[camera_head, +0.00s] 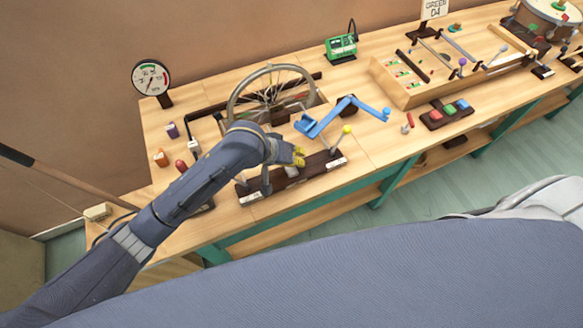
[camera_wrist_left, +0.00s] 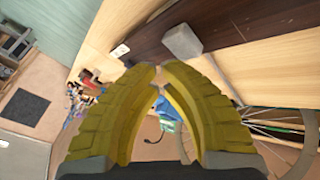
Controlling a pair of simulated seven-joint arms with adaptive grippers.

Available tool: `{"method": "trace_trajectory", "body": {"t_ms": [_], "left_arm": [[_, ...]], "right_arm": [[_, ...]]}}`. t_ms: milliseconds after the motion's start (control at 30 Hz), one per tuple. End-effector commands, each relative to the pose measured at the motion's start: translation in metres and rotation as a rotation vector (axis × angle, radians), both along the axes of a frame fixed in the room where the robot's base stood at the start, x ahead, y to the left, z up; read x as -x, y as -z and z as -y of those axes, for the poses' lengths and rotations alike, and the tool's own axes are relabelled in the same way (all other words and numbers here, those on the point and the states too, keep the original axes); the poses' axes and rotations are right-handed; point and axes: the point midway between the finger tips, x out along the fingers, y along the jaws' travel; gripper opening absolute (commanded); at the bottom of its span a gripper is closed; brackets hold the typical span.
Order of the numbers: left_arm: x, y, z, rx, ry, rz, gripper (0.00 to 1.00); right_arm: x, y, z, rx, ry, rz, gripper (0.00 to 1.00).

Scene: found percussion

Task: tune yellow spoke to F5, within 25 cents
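The bicycle wheel (camera_head: 234,97) stands upright in a slot in the bench. Part of its rim and spokes (camera_wrist_left: 270,125) shows at the lower right of the left wrist view. I cannot make out which spoke is yellow. My left gripper (camera_head: 299,156) is in front of the wheel, over a dark rail (camera_head: 322,160). In the left wrist view its yellow fingertips (camera_wrist_left: 159,78) come together with nothing visible between them. A grey block (camera_wrist_left: 182,42) on the rail is just beyond the tips; contact cannot be told. My right gripper is out of view.
A round dial (camera_head: 151,77) stands behind left, and a green meter box (camera_head: 341,46) behind the wheel. A blue bracket (camera_head: 325,122) and a yellow-headed mallet (camera_head: 346,130) are right of my gripper. Small coloured pieces (camera_head: 161,158) lie left. Bare bench (camera_head: 385,145) shows at right.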

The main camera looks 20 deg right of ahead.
Motion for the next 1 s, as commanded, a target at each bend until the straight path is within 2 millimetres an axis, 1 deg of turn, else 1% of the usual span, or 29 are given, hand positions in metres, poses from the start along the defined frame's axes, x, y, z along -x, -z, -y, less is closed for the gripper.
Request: {"method": "trace_trajectory", "body": {"t_ms": [367, 700, 1000], "left_arm": [[0.0, 0.0005, 0.0, 0.0, 0.0, 0.0, 0.0], [0.0002, 0.0083, 0.0001, -0.001, 0.0, -0.001, 0.0], [0.0001, 0.0085, 0.0, 0.0, 0.0, 0.0, 0.0]], "right_arm": [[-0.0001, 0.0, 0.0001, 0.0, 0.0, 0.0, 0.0], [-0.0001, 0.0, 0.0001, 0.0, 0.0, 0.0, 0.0], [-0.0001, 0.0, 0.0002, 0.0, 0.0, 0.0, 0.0]]}}
